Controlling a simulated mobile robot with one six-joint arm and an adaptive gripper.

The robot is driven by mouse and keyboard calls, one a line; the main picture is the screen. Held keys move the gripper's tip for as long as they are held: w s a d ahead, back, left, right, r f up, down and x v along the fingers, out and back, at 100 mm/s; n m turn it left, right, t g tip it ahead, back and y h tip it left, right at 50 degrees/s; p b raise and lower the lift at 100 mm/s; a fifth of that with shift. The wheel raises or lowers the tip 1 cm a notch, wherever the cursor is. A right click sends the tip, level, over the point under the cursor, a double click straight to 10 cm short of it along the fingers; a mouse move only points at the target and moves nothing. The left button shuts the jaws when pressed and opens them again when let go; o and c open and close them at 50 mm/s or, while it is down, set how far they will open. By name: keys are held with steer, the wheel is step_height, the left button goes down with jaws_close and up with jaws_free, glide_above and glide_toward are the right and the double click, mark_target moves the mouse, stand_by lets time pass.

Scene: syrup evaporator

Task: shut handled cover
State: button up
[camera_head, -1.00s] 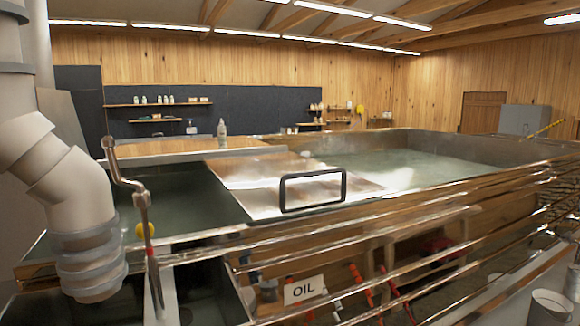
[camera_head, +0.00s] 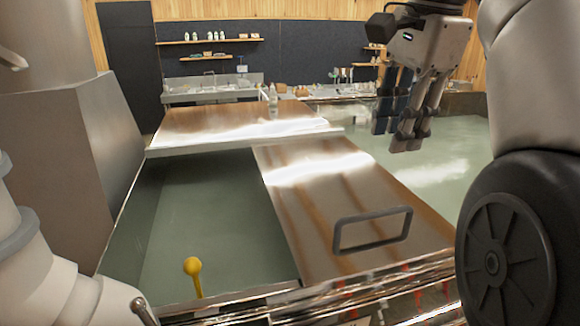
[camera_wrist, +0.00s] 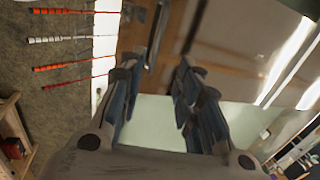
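The handled cover (camera_head: 315,190) is a flat, shiny metal sheet lying over part of the evaporator pan. Its grey loop handle (camera_head: 373,230) stands near the front edge. Left of the cover, a section of the pan (camera_head: 215,215) is open and shows greenish liquid. My gripper (camera_head: 398,138) is up behind and right of the handle in the head view, fingers pointing down, apart from the handle and empty. In the wrist view my gripper (camera_wrist: 158,70) has its fingers spread. The cover's brown reflective surface (camera_wrist: 235,50) and a dark bar, probably the handle (camera_wrist: 158,35), lie beyond them.
A second flat cover (camera_head: 225,125) with a bottle (camera_head: 272,97) near its far edge lies behind the open section. A yellow-tipped tool (camera_head: 193,267) stands at the pan's front left. Open liquid (camera_head: 455,145) lies to the right. Shelves (camera_head: 210,40) hang on the back wall.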

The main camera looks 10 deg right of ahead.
mark_target(371, 214)
steer(key=w+f+b, duration=0.1)
steer(key=f+b, duration=0.1)
steer(key=f, duration=0.3)
steer(key=w+f+b, duration=0.1)
steer(key=f, duration=0.5)
steer(key=w+f+b, duration=0.1)
steer(key=f+b, duration=0.1)
steer(key=f, duration=0.3)
steer(key=shift+f+b, duration=0.2)
steer(key=shift+b, duration=0.1)
steer(key=shift+c, duration=0.3)
jaws_close()
